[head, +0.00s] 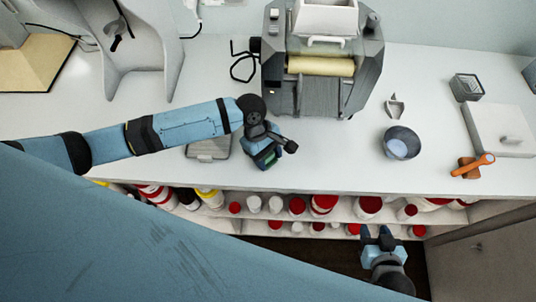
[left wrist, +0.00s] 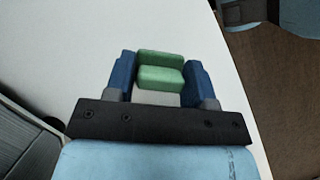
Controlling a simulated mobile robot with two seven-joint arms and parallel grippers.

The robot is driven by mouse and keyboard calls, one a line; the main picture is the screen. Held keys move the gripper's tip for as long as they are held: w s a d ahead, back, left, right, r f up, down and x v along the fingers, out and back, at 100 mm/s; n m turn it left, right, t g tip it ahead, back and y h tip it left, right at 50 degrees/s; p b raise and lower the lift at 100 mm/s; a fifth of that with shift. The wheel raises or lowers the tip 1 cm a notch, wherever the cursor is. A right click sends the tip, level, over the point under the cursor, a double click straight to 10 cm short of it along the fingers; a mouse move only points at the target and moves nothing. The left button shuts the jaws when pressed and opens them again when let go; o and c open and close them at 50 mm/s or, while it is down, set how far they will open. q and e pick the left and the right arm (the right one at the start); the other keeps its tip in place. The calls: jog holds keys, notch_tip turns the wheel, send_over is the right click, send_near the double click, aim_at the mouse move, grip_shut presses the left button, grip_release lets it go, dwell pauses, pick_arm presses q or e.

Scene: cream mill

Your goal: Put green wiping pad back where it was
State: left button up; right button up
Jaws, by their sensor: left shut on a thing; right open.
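The green wiping pad (left wrist: 160,75) shows in the left wrist view as a block with a lighter green front part. My left gripper (left wrist: 162,82) is shut on it, one blue finger on each side. In the head view my left gripper (head: 264,161) is over the white worktop near its front edge, in front of the mill. I cannot make out the pad in the head view, and cannot tell if it touches the worktop. My right gripper (head: 379,237) is open and empty, below the worktop's front edge.
The mill (head: 318,95) with a yellowish roller stands behind my left gripper. A flat grey device (head: 208,147) lies partly under my left arm. A dark bowl (head: 402,142), an orange-handled tool (head: 473,166) and a grey box (head: 466,86) stand at right. Shelves below hold several red-capped containers.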

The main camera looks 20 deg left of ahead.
pick_arm(q)
jog(key=shift+f, duration=0.15)
jog(key=o, duration=0.9)
jog(key=shift+r, duration=0.25)
jog(key=v, duration=1.1)
jog(key=shift+a+r+b, duration=0.2)
jog(key=shift+r+b, duration=0.1)
jog(key=shift+r, duration=0.05)
